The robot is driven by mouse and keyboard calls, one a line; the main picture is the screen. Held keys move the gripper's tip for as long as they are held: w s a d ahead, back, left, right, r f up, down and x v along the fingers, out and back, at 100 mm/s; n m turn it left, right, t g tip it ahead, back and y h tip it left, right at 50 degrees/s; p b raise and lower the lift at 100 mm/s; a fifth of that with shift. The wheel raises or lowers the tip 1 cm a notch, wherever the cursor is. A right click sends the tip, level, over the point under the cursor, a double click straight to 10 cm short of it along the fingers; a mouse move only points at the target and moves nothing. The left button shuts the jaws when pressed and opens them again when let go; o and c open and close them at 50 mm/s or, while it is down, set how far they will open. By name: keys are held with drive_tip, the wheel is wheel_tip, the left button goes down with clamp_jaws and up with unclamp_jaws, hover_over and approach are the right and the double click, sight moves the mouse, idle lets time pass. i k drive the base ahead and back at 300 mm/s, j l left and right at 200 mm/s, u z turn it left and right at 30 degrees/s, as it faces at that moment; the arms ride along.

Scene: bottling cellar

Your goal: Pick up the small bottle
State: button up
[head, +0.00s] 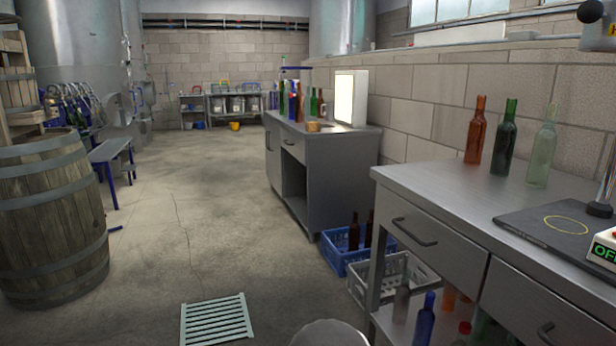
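Three bottles stand upright on the steel bench (450,192) at right: an amber bottle (475,135), a dark green bottle (504,142) and a pale clear-green bottle (541,150). They look similar in height. Several more bottles, including a green bottle (313,104), stand on the farther bench (335,138) in front of a white lit panel (349,97). Below the near bench are a blue bottle (424,318), a grey bottle (401,303) and other partly hidden bottles. I cannot tell which is the small bottle. My gripper is not in view.
A blue crate (345,262) with brown bottles and a grey crate (372,294) stand on the floor between the benches. A wooden barrel (50,215) is at left. A floor grate (216,318) lies ahead. The central aisle is clear.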

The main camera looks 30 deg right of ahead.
sight(545, 141)
drive_tip(key=i, duration=1.05)
drive_tip(key=i+j+z, duration=0.15)
drive_tip(key=i, duration=0.95)
drive_tip(key=z, duration=0.45)
drive_tip(key=i+z, duration=0.1)
drive_tip(key=z, duration=0.8)
drive_tip(key=j+z, duration=0.15)
drive_tip(key=z, duration=0.3)
drive_tip(key=i+z, duration=0.1)
drive_tip(key=z, duration=0.3)
